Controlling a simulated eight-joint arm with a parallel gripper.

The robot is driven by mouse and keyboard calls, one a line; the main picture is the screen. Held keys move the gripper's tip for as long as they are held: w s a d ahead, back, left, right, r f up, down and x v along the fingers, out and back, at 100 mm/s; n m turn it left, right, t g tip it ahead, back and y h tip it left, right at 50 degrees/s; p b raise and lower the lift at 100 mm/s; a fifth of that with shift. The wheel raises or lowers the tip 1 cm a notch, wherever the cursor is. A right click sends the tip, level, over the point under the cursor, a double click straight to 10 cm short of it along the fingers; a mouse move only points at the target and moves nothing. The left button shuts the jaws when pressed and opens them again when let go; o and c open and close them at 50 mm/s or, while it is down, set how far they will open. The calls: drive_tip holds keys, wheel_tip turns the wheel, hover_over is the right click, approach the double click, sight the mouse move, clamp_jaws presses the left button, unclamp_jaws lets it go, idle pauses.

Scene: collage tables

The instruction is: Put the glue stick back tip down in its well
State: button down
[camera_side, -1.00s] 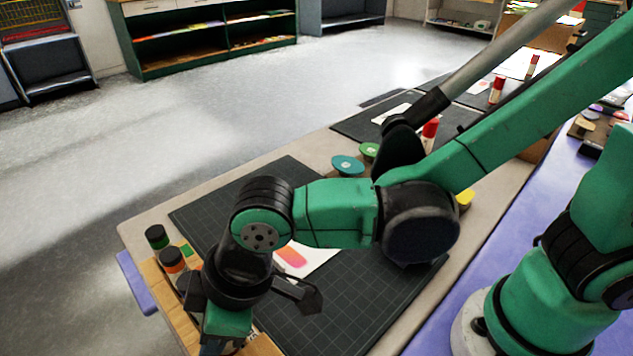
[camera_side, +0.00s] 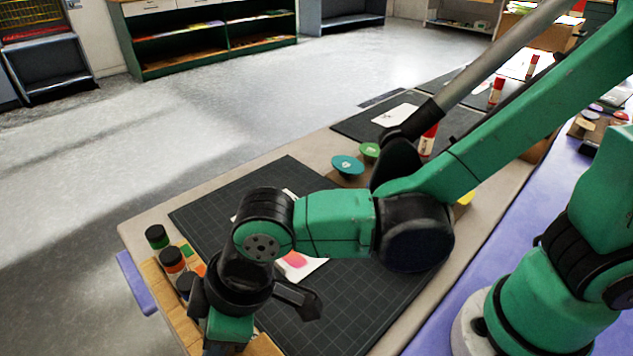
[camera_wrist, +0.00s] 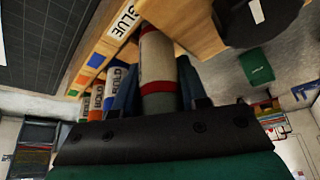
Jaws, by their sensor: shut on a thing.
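In the wrist view my gripper (camera_wrist: 158,88) is shut on the glue stick (camera_wrist: 158,68), a pale grey cylinder with a red band. Its far end reaches toward the wooden rack (camera_wrist: 185,35). I cannot tell whether that end is inside a well or only in front of the wood. Which end is the tip is not clear. In the side view the wrist hangs over the rack at the bottom edge, and the jaws and stick are hidden or out of frame.
Bottles with green (camera_side: 157,238), orange (camera_side: 173,262) and blue (camera_side: 187,286) bands stand in the rack, close beside my wrist. A dark cutting mat (camera_side: 340,315) with a painted paper (camera_side: 298,264) lies to the right. A large black round thing (camera_wrist: 258,18) is near the stick in the wrist view.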

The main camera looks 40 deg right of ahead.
drive_tip(key=shift+f, duration=0.5)
drive_tip(key=shift+c, duration=2)
unclamp_jaws()
drive_tip(key=shift+s, duration=0.1)
drive_tip(key=shift+a+r, duration=0.1)
drive_tip(key=shift+r, duration=3.7)
drive_tip(key=w+d+m+t+h, duration=0.1)
drive_tip(key=d+m, duration=0.4)
drive_tip(key=d, duration=0.8)
drive_tip(key=w+d+m+t+h, duration=0.1)
drive_tip(key=d+m, duration=0.4)
drive_tip(key=d, duration=0.8)
drive_tip(key=shift+w+m+t+h, duration=0.35)
drive_tip(key=shift+t+h, duration=0.55)
drive_tip(key=shift+t, duration=0.3)
